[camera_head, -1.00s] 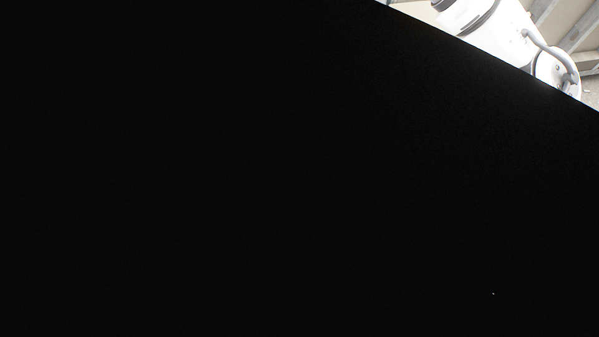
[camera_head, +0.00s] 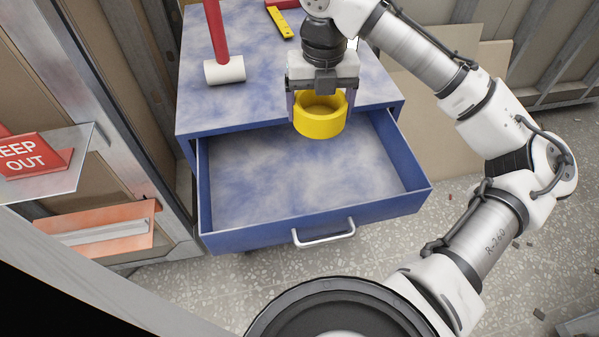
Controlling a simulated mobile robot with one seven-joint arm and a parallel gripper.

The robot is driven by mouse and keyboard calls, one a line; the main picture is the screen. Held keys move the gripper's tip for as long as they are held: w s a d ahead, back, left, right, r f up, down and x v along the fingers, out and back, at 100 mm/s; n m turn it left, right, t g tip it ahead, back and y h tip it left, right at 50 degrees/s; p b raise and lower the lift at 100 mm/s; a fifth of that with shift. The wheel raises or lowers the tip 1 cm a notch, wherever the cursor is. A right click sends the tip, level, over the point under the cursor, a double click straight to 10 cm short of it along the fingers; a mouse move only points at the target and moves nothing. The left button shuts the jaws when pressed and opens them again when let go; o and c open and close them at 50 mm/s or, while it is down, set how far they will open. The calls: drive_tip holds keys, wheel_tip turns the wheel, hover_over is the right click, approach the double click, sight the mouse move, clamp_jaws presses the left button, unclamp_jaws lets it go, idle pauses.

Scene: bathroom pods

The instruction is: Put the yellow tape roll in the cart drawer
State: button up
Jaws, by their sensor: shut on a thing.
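The yellow tape roll (camera_head: 320,123) is a thick ring held between the fingers of my gripper (camera_head: 321,106). My gripper is shut on it, with one finger on each side. The roll appears over the back part of the open cart drawer (camera_head: 325,232), near the front edge of the cart top; its exact height cannot be told. The drawer is blue, pulled out, and its visible floor is bare. A silver handle (camera_head: 324,236) is on its front. The blue cart (camera_head: 190,112) stands behind the drawer.
A mallet with a red handle and white head (camera_head: 224,72) and a yellow and red tool (camera_head: 280,23) lie on the cart top. A red KEEP OUT sign (camera_head: 35,158) and metal framing are at the left. Speckled floor is open at the front right.

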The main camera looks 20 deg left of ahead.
drive_tip(key=shift+s+d+f+n, duration=0.2)
drive_tip(key=shift+s+f+n, duration=0.15)
drive_tip(key=shift+n, duration=0.35)
drive_tip(key=b, duration=0.1)
hover_over(312, 159)
drive_tip(key=s+d, duration=0.2)
drive_tip(key=s, duration=0.1)
drive_tip(key=f, duration=1.3)
drive_tip(key=shift+s+d+f, duration=0.15)
drive_tip(key=shift+d+f, duration=0.05)
drive_tip(key=shift+f, duration=0.2)
drive_tip(key=w+a, duration=0.2)
drive_tip(key=w, duration=0.1)
drive_tip(key=shift+w+a+f, duration=0.15)
drive_tip(key=shift+w+f, duration=0.05)
drive_tip(key=shift+f, duration=0.4)
drive_tip(key=shift+f, duration=0.15)
drive_tip(key=o, duration=0.9)
